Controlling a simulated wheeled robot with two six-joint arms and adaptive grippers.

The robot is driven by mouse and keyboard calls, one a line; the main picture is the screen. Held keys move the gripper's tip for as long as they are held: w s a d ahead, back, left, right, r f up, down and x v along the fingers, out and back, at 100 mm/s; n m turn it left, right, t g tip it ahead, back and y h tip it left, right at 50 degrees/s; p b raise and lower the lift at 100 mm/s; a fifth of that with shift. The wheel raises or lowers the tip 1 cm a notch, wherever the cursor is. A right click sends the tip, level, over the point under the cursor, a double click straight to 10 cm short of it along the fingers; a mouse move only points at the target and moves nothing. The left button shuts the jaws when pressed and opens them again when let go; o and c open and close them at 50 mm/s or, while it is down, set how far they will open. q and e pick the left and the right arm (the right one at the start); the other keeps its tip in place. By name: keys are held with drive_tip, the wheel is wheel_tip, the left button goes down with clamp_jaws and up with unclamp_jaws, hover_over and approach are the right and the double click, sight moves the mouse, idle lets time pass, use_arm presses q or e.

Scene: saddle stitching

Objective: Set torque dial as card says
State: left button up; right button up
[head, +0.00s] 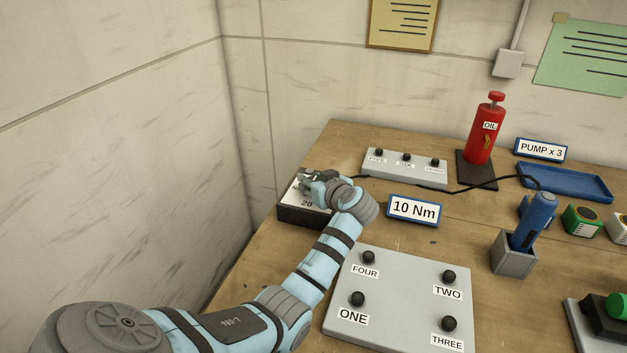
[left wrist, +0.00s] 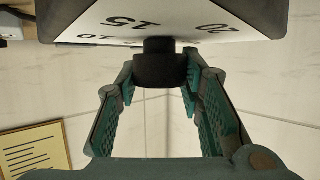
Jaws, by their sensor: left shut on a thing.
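The torque dial box (head: 302,214) is a dark box with a white top face at the left of the bench. A "20" shows on it, and the rest of its face is mostly covered by my left arm. My left gripper (head: 314,178) is at the box. In the left wrist view, its fingers (left wrist: 158,88) are shut on the dark round dial knob (left wrist: 160,70), beside the scale marks 10, 15 and 20. The knob's pointer is not visible, so its setting cannot be read. The card (head: 414,211) reads "10 Nm". My right gripper is not in view.
A grey plate (head: 395,300) with knobs labelled ONE to FOUR lies in front. Behind are a switch strip (head: 404,168), a red oil pump (head: 486,133), a "PUMP x 3" card (head: 541,149) and a blue tray (head: 565,183). A blue tool (head: 533,222) stands in a grey holder.

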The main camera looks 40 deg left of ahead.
use_arm(q)
drive_tip(key=shift+r+m+t+p, duration=0.15)
drive_tip(key=shift+m+t+p, duration=0.25)
drive_tip(key=shift+p, duration=0.2)
drive_tip(key=m+t+h+p, duration=0.2)
drive_tip(key=m+h+p, duration=0.1)
drive_tip(key=p, duration=0.1)
drive_tip(key=m+t+h+p, duration=0.3)
drive_tip(key=p, duration=0.1)
drive_tip(key=shift+a+r+m, duration=0.1)
drive_tip(key=shift+m, duration=0.3)
drive_tip(key=shift+m+h+p, duration=0.3)
drive_tip(key=shift+h+p, duration=0.15)
drive_tip(key=shift+h, duration=0.15)
drive_tip(key=shift+f+m+t+h, duration=0.2)
drive_tip(key=shift+m+t+h, duration=0.3)
drive_tip(key=shift+m+h, duration=0.35)
drive_tip(key=shift+m+h+b, duration=0.35)
drive_tip(key=shift+m+h, duration=0.3)
drive_tip(key=shift+h, duration=0.2)
drive_tip(key=o, duration=1.2)
drive_tip(key=shift+f, duration=0.1)
drive_tip(key=shift+c, duration=0.2)
